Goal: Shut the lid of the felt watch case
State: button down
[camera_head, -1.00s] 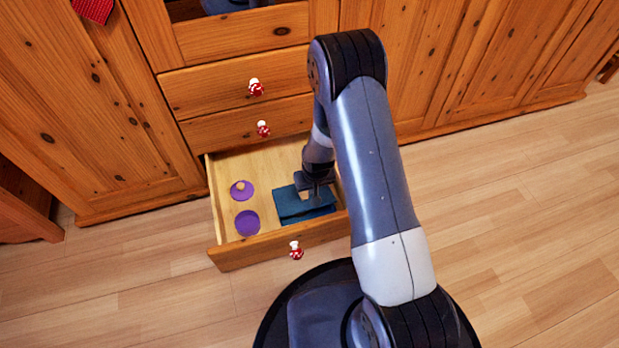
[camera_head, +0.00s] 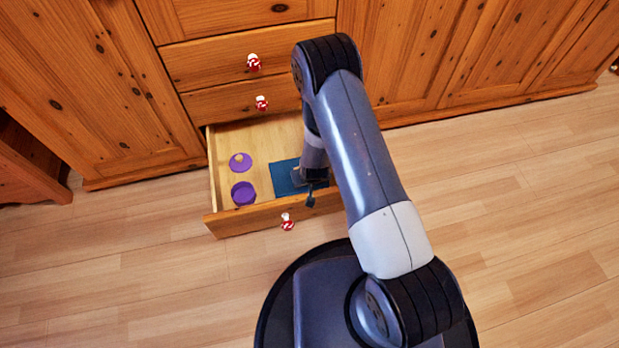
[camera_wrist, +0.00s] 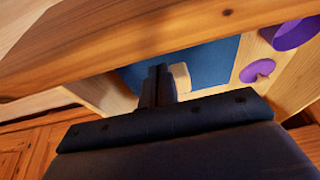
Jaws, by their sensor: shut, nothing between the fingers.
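The blue felt watch case (camera_head: 285,178) lies in the right part of the open bottom drawer. It also shows as a flat blue surface in the wrist view (camera_wrist: 212,62), with a small beige block (camera_wrist: 181,77) beside my fingers. My arm hides its right side, and I cannot tell how far the lid stands open. My gripper (camera_head: 310,198) is shut and empty, over the front of the case near the drawer's front board. Its dark fingers (camera_wrist: 157,80) show close together in the wrist view.
The drawer's front board (camera_head: 262,218) with a red-and-white knob (camera_head: 287,222) stands close to my gripper. A purple round container (camera_head: 243,194) and a purple disc with a knob (camera_head: 240,162) lie in the drawer's left part. Closed drawers are above.

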jog(key=shift+s, duration=0.1)
dwell(0.6)
jog(key=p+v, duration=0.4)
jog(key=v, duration=0.6)
jog(key=shift+r, duration=0.35)
jog(key=b+x, duration=0.3)
jog(key=x, duration=0.7)
jog(key=shift+f+b, duration=0.3)
jog(key=shift+b, duration=0.1)
jog(key=shift+r, duration=0.1)
